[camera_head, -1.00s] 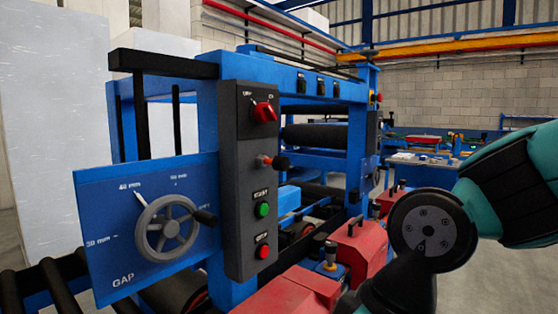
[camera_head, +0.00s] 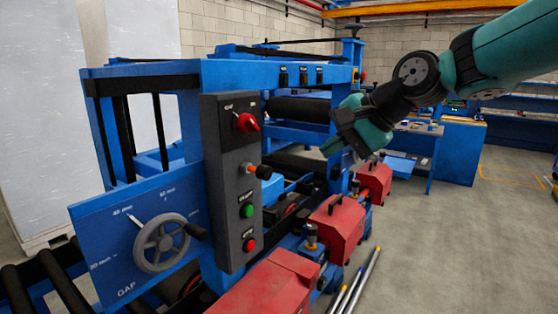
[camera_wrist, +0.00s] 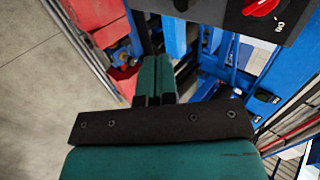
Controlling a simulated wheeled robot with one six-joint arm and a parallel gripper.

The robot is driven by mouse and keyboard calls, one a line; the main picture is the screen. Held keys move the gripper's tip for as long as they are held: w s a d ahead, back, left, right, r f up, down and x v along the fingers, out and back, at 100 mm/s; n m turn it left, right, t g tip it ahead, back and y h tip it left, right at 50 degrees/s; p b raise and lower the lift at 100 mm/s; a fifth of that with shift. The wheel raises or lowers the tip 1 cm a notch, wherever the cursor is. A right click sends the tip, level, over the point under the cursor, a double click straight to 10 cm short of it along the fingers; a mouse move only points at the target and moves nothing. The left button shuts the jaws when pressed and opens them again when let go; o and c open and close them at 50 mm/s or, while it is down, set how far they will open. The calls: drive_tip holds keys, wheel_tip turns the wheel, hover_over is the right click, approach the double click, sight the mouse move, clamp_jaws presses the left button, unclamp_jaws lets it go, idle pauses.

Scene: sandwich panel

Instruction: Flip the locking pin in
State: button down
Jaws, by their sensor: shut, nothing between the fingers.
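A blue machine has a dark grey control box (camera_head: 232,195) on its front post. A short pin-like lever with a black knob (camera_head: 264,172) sticks out to the right from the box, between the red rotary switch (camera_head: 246,122) and the green button (camera_head: 247,211). I cannot tell for certain that it is the locking pin. My gripper (camera_head: 332,148) is raised to the right of the box, apart from it, with its fingers pointing left and down. In the wrist view its teal fingers (camera_wrist: 155,78) are together and empty. The red switch (camera_wrist: 262,7) shows there at the top right; the lever is not clearly visible.
The gap handwheel (camera_head: 161,243) is on a blue plate at the left. Red housings (camera_head: 337,225) line the machine's right side, with a small spring plunger (camera_head: 311,238) between them. Metal rods (camera_head: 362,280) lie by the floor. The floor at right is open.

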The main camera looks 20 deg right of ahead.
drive_tip(key=shift+f, duration=0.1)
drive_tip(key=p, duration=0.4)
approach(269, 178)
drive_tip(key=x, duration=0.6)
drive_tip(key=shift+w+a+f, duration=0.1)
drive_tip(key=shift+w+f, duration=0.05)
drive_tip(key=shift+w, duration=0.05)
